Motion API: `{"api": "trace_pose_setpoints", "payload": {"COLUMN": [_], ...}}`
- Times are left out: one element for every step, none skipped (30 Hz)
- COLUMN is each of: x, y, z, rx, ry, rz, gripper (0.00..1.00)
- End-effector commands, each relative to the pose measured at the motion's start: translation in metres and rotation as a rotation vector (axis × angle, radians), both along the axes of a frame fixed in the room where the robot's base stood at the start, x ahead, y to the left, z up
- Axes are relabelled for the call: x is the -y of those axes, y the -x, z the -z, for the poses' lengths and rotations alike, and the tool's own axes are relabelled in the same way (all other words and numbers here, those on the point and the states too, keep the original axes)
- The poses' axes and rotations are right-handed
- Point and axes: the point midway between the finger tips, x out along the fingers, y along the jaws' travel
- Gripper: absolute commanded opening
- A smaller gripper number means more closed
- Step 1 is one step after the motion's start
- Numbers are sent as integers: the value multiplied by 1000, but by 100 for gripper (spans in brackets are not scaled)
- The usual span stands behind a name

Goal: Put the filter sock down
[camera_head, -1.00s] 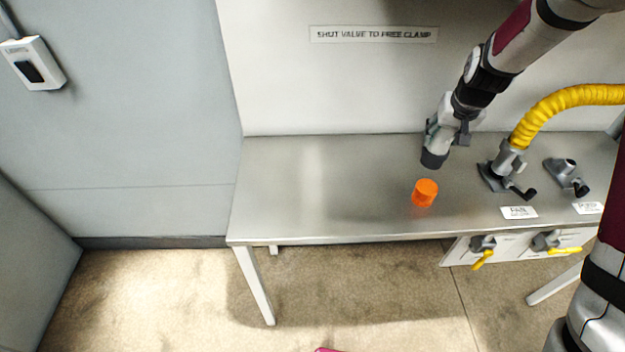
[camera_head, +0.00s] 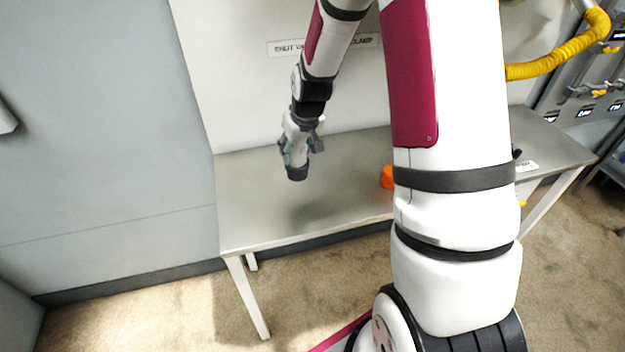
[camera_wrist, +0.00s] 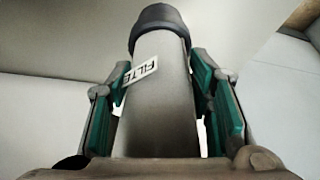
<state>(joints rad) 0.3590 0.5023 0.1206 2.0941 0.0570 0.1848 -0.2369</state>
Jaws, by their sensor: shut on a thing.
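The filter sock (camera_wrist: 160,85) is a grey cylinder with a dark end cap and a white label that reads "FILTE". In the wrist view it stands between the green-padded fingers of my gripper (camera_wrist: 168,95). In the head view my gripper (camera_head: 297,150) is shut on the filter sock (camera_head: 297,172), whose dark end points down. It hangs over the left part of the metal table (camera_head: 250,215), apart from its top as far as I can tell.
An orange cylinder (camera_head: 387,177) sits on the table to the right, partly hidden behind my arm. A yellow hose (camera_head: 560,58) runs at the upper right. A sign (camera_head: 290,47) is on the wall behind. The table's left part is clear.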

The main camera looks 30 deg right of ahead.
Motion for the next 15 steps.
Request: {"api": "trace_pose_setpoints", "payload": {"x": [17, 24, 33, 40, 46, 54, 59, 64, 70, 74, 78, 82, 85, 87, 90], "y": [14, 21, 31, 38, 45, 56, 63, 71, 80, 87, 94, 102, 108, 114, 120], "z": [4, 6, 9, 11, 13, 16, 18, 19, 21, 22, 23, 25, 26, 26, 27], "rx": [-2, -2, -1, -1, 1, 1, 3, 4, 6, 8, 10, 13, 15, 16, 19], "ry": [-3, -4, -3, -3, -3, -4, -4, -3, -3, -2, -2, -1, 1, 0, 2], "rz": [21, 25, 33, 38, 42, 50, 53, 57, 63, 65, 70, 73, 76, 78, 82], "gripper": [12, 12, 12, 12, 12, 12, 12, 12, 12, 12, 12, 12, 12, 12, 12]}}
